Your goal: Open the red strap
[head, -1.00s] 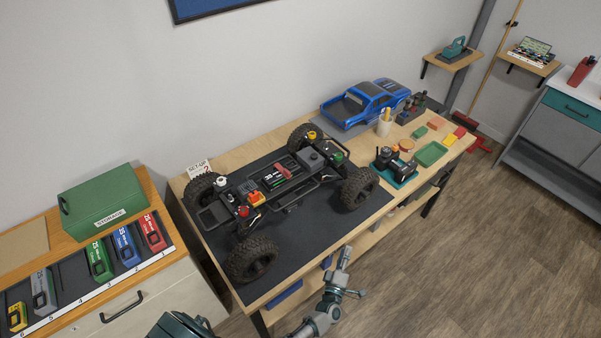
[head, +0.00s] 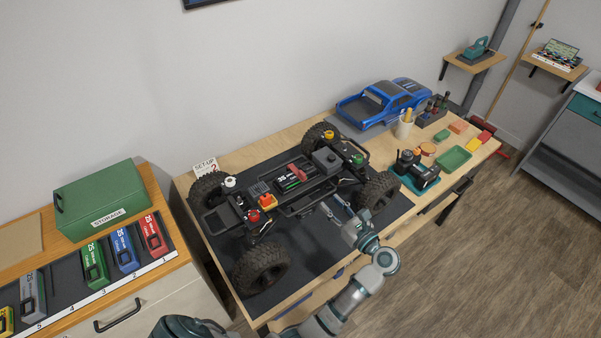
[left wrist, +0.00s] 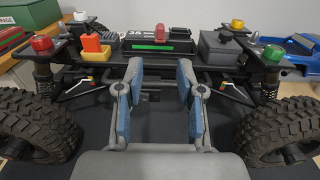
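The red strap (head: 297,171) lies across the black battery (head: 283,184) in the middle of the RC crawler chassis (head: 315,199). In the left wrist view the red strap (left wrist: 160,31) shows as a small red piece on top of the battery (left wrist: 135,43), which bears a green stripe. My left gripper (head: 336,208) is in front of the chassis' near side, apart from the strap. In the left wrist view its two blue-padded fingers (left wrist: 160,78) are spread with nothing between them, below and in front of the strap. My right gripper is not in view.
Large tyres (head: 261,266) (head: 378,192) stand on either side of my left gripper. An orange-and-yellow part (head: 268,202) and a grey box (head: 327,160) flank the battery. A blue car body (head: 383,102) and a black-and-teal device (head: 415,171) are farther right.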

